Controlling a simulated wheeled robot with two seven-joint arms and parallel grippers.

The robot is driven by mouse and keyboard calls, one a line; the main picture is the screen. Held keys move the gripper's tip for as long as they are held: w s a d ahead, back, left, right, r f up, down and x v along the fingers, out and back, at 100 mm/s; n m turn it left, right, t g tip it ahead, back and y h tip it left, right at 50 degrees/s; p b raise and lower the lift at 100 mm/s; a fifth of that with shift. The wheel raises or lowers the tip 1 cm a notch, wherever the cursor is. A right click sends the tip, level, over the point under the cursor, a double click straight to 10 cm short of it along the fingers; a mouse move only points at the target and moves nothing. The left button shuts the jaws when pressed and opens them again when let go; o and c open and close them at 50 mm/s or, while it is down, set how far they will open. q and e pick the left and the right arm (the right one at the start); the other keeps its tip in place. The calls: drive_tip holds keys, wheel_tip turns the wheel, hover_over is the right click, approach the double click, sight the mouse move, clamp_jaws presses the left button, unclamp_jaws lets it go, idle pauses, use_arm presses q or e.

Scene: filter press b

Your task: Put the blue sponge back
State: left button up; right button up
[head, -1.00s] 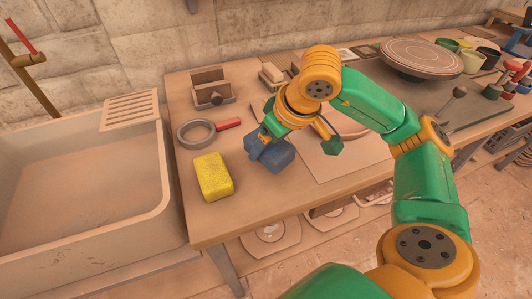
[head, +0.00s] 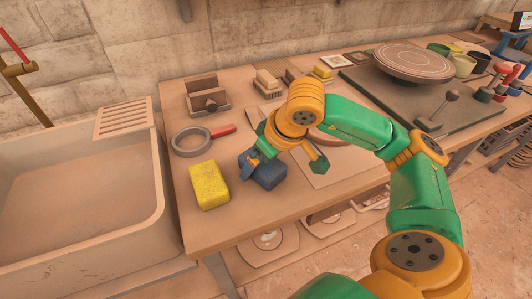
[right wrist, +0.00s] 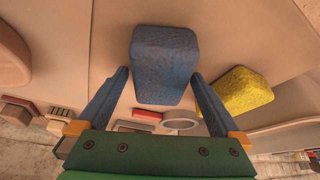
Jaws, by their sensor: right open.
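The blue sponge (head: 268,176) lies on the wooden table, right of a yellow sponge (head: 209,186). In the right wrist view the blue sponge (right wrist: 164,62) shows between the two open fingers (right wrist: 160,73), with narrow gaps at the fingertips. The yellow sponge (right wrist: 238,92) is beside the right finger there. My left gripper is not in view.
A grey ring with a red handle (head: 192,141) lies behind the yellow sponge. A wooden holder (head: 207,97) and brushes (head: 267,84) stand farther back. A pale board (head: 320,172) lies right of the blue sponge. A sink (head: 75,215) is at left. The table's front strip is clear.

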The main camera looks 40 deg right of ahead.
drive_tip(key=p+v, duration=0.1)
drive_tip(key=v, duration=1.1)
drive_tip(key=shift+p, duration=0.4)
